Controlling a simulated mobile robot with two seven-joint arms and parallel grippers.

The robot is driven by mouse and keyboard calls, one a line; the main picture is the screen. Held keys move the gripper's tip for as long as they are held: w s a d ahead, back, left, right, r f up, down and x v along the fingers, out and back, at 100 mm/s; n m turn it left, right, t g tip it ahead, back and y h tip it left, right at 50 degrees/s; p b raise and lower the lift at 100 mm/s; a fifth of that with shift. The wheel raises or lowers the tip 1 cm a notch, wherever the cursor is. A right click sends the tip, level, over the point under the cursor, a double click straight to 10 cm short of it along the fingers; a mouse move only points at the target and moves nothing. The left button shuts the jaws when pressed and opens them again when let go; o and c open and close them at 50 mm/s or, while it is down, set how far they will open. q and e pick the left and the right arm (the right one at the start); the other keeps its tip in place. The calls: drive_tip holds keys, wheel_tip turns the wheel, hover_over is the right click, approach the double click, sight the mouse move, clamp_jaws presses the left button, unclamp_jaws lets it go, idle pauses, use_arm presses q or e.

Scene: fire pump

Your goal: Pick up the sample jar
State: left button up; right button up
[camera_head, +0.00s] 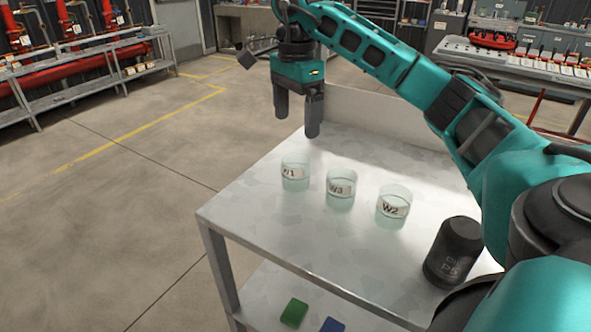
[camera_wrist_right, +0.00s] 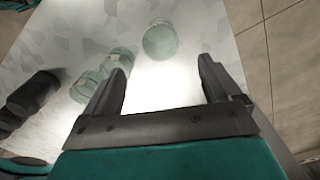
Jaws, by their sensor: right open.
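Three clear glass jars with pale liquid stand upright in a row on the grey metal table. The left label is partly readable and ends in "1" (camera_head: 295,174); the middle jar reads "W3" (camera_head: 341,190); the right jar reads "W2" (camera_head: 393,207). My right gripper (camera_head: 298,124) is open and empty, pointing down above the table's far side, beyond the left jar. In the right wrist view, one jar (camera_wrist_right: 160,40) shows ahead of the open fingers (camera_wrist_right: 162,70), and two more are partly behind the left finger. My left gripper is out of view.
A black lidded container (camera_head: 454,252) stands at the table's right, near my arm. Green (camera_head: 294,312) and blue (camera_head: 332,325) blocks lie on the lower shelf. A raised panel (camera_head: 385,116) edges the table's far side. The table's front left is clear.

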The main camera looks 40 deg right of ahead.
drive_tip(key=b, duration=0.1)
hover_over(297, 166)
drive_tip(key=s+a, duration=0.2)
wheel_tip(297, 166, down, 6)
drive_tip(key=shift+f, duration=0.6)
wheel_tip(297, 166, down, 4)
drive_tip(key=shift+w+d+f, duration=0.1)
drive_tip(key=shift+d+f, duration=0.05)
drive_tip(key=shift+f, duration=0.35)
drive_tip(key=c, duration=1.1)
drive_tip(key=shift+r, duration=0.1)
drive_tip(key=shift+c, duration=0.2)
